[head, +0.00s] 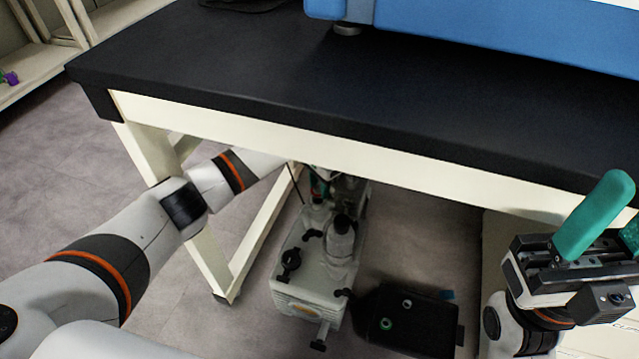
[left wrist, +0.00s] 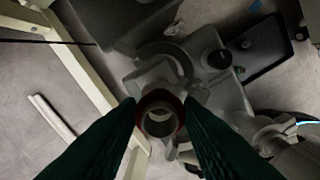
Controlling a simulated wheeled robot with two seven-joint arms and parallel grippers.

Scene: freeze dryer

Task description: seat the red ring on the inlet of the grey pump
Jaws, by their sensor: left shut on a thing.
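The red ring (left wrist: 179,107) shows in the left wrist view between the dark green fingertips of my left gripper (left wrist: 160,112), which is shut on it. A grey metal centre fills the ring's inside. The grey pump (left wrist: 228,95) lies behind the ring in that view. A round grey port (left wrist: 166,62) on it shows just above the ring, partly covered. I cannot tell whether the ring touches the pump. In the head view, the pump (head: 300,292) stands on the floor under the bench, and the table edge mostly hides my left gripper. My right gripper (head: 612,212) is open at the right edge.
A black-topped bench (head: 250,60) with a cream frame overhangs the pump. A bench leg (head: 205,250) stands close to my left arm. A black box (head: 410,325) lies right of the pump. A blue machine (head: 480,30) stands on the bench. Floor at left is clear.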

